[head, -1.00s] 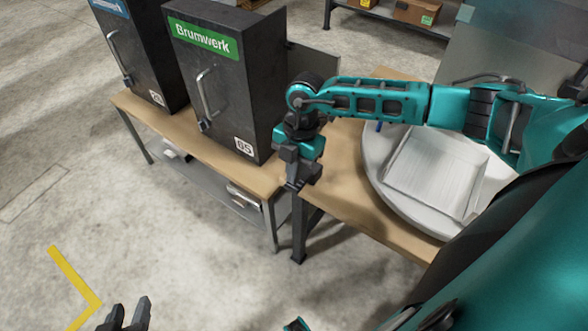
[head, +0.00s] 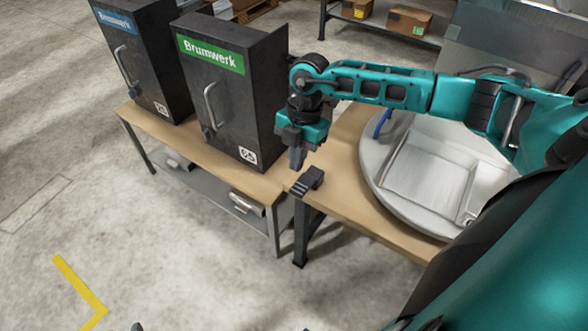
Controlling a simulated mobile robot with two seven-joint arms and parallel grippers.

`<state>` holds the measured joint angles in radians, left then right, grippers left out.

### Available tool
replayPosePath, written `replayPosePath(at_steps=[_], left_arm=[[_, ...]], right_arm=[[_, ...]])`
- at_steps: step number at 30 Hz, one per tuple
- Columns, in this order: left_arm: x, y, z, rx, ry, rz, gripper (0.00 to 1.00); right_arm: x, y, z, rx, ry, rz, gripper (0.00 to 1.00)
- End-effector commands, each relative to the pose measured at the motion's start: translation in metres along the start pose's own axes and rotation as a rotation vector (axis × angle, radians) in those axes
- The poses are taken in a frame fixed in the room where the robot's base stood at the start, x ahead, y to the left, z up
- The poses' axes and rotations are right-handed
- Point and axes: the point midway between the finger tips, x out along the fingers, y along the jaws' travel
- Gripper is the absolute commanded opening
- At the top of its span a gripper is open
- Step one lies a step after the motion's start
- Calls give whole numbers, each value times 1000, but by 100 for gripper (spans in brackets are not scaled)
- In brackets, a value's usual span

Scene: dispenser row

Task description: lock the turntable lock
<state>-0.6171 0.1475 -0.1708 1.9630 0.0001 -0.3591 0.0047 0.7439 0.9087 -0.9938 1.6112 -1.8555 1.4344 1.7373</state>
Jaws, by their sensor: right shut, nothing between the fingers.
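A round grey turntable (head: 372,170) sits on the wooden table at the right, bearing a pale square tray. A blue lever-like part (head: 382,122) stands at its far left rim, partly behind my arm; it may be the turntable lock, but its position is hard to read. My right gripper (head: 297,163) points down, shut and empty, left of the turntable. It appears just above and behind a small dark ribbed block (head: 307,182) at the table's left corner; I cannot tell whether they touch. Only a dark tip of my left gripper (head: 138,326) shows at the bottom edge.
Two dark Brumwerk dispensers stand on a bench at the left, one with a green label (head: 210,54), one with a blue label (head: 115,20). A shelf with cardboard boxes (head: 408,20) is behind. A yellow mark (head: 80,290) lies on open floor.

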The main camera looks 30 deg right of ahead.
Motion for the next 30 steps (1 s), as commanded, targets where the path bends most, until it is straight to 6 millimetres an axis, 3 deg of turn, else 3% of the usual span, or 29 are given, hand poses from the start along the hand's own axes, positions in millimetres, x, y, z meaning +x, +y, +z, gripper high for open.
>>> replayPosePath(at_steps=[1, 6, 12, 30], left_arm=[[-1, 0, 0, 0, -2, -1, 40], [-2, 1, -1, -7, -4, -3, 40], [-4, 0, -1, -7, -4, -5, 40], [-4, -2, 1, -3, -7, -6, 40]], right_arm=[[-14, 0, -2, -1, -2, 2, 0], [-46, 0, -10, 0, -2, 0, 0], [-64, 0, -15, 1, -1, -2, 0], [-67, -1, -16, 2, 0, -3, 0]])
